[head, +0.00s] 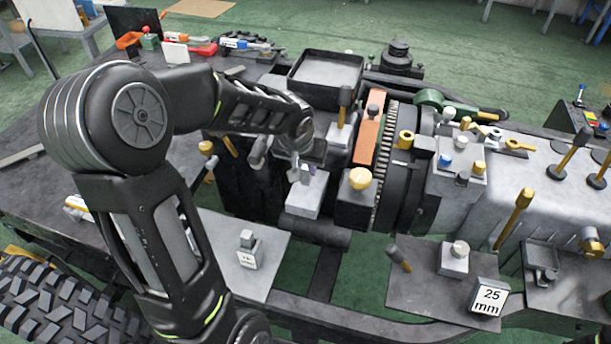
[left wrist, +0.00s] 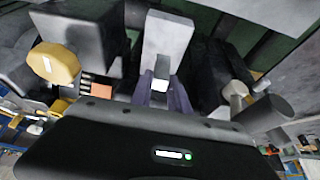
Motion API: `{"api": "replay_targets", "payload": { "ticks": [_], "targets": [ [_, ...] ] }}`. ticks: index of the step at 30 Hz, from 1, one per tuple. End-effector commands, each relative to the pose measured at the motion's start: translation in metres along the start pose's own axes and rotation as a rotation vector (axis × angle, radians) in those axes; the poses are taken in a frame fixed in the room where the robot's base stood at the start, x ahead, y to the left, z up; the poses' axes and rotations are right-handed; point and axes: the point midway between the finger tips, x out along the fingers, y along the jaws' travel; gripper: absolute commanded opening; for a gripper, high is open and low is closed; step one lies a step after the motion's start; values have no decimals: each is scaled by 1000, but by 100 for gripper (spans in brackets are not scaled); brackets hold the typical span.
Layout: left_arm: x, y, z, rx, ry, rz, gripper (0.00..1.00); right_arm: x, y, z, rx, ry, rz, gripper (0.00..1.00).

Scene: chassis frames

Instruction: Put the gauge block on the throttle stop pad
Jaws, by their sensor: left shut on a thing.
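My left gripper (head: 303,172) reaches in from the left over the engine, with its fingertips just above a pale grey block-shaped pad (head: 306,197). In the left wrist view the two purplish fingers (left wrist: 161,88) are shut on a small pale block (left wrist: 161,66), which looks like the gauge block. The pale grey pad also shows beyond it in the left wrist view (left wrist: 168,35). I cannot tell whether the held block touches the pad. No label names the pad as the throttle stop pad. My right gripper is not in view.
A brass-coloured knob (head: 360,179) on a dark block stands right of the pad. A black tray (head: 325,75) lies behind. A small labelled block (head: 247,254) stands on the front-left plate.

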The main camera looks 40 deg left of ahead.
Motion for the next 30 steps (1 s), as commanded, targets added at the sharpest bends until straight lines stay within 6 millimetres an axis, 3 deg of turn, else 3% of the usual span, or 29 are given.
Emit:
{"api": "replay_targets", "payload": {
  "ticks": [8,16,28,29,30],
  "targets": [
    [3,0,2,0,-1,0,0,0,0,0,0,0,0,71],
    [33,0,14,1,-2,1,0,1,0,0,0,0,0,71],
    [38,0,16,1,1,1,0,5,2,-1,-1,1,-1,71],
    [38,0,16,1,1,1,22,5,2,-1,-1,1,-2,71],
    [37,0,15,1,1,1,25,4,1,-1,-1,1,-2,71]
  ]
}}
